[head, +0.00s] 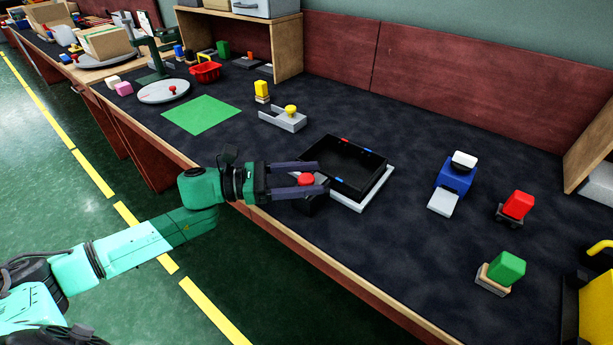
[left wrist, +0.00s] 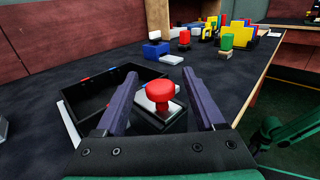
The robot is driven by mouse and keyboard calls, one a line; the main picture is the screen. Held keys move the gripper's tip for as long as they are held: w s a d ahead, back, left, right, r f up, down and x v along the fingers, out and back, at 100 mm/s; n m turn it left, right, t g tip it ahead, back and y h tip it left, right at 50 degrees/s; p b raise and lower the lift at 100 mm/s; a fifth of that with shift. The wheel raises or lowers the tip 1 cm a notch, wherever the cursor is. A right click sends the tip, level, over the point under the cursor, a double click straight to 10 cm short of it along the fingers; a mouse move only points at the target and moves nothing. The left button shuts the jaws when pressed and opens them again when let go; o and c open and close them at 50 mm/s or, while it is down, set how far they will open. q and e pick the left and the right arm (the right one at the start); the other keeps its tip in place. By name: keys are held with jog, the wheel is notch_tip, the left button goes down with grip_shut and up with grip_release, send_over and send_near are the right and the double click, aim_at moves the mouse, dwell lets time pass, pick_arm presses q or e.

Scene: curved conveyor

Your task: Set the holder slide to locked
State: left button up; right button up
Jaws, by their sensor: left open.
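A red mushroom-shaped knob (head: 305,179) stands on a small dark block (head: 314,203) at the front left of a black tray (head: 360,187). The knob also shows in the left wrist view (left wrist: 160,90), with a silvery plate under it. The tray lies on a white base (head: 376,196) and has small red and blue marks on its rim. My left gripper (head: 322,177) is open, one finger on each side of the knob, with gaps visible in the left wrist view (left wrist: 158,76). No labelled locked position is readable. My right gripper is not visible.
A grey holder with a yellow knob (head: 291,110) and a green mat (head: 201,115) lie farther left. A blue block piece (head: 454,178), a red block (head: 518,204) and a green block (head: 507,267) stand to the right. The table's wooden front edge (head: 350,279) is close.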

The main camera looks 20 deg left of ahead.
pick_arm(q)
grip_shut()
dwell(1.4)
